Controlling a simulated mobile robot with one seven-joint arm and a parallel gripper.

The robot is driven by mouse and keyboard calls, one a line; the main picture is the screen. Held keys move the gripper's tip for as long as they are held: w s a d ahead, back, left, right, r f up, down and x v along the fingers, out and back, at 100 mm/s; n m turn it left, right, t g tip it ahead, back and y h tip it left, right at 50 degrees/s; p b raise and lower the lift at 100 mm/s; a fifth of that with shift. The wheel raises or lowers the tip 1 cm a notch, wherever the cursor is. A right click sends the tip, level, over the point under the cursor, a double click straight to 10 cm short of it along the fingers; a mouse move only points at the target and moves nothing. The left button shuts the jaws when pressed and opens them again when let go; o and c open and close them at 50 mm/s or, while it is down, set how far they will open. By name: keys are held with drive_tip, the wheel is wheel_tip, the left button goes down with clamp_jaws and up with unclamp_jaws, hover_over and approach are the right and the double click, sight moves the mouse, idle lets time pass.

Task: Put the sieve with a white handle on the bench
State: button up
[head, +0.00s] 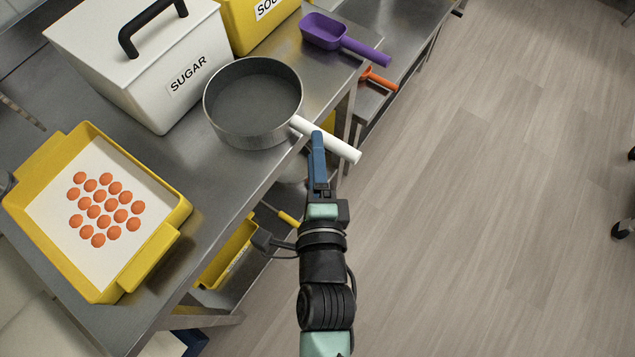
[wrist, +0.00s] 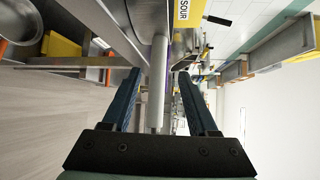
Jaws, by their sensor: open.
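The sieve (head: 253,112) is a round dark-grey pan with a white handle (head: 335,142). It sits on the steel bench (head: 195,190) near its right edge, with the handle sticking out past that edge. My gripper (head: 318,140) is at the handle, and one blue finger overlaps it in the head view. In the wrist view the white handle (wrist: 158,80) runs between the two blue fingers of my gripper (wrist: 157,85), with gaps on both sides. The fingers are open. The sieve's bowl is hard to make out in the wrist view.
A white sugar box (head: 150,60) stands behind the sieve, beside a yellow box (head: 245,20). A yellow tray (head: 165,240) with several orange gummies lies at left. A purple scoop (head: 335,35) rests at the back right. Open floor (head: 480,200) lies to the right.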

drive_tip(key=s, duration=0.6)
drive_tip(key=shift+s+r+b, duration=0.25)
drive_tip(key=shift+r+b, duration=0.05)
drive_tip(key=shift+r, duration=0.15)
drive_tip(key=shift+d, duration=0.1)
drive_tip(key=w+a+r+n+t+y, duration=0.1)
drive_tip(key=w+r+n+t, duration=0.35)
drive_tip(key=r, duration=0.85)
drive_tip(key=w+a+r+n+t, duration=0.1)
drive_tip(key=w+r+n, duration=0.55)
drive_tip(key=r, duration=0.65)
drive_tip(key=s+r+n+t, duration=0.2)
drive_tip(key=s+r+n, duration=0.1)
drive_tip(key=r, duration=1)
drive_tip(key=s+d+r+n+t+h, duration=0.1)
drive_tip(key=s+r+n+t, duration=0.2)
drive_tip(key=r, duration=1)
drive_tip(key=shift+s+d+n+h, duration=0.15)
drive_tip(key=shift+s+n+h, duration=0.15)
drive_tip(key=shift+n, duration=0.7)
drive_tip(key=shift+t, duration=0.25)
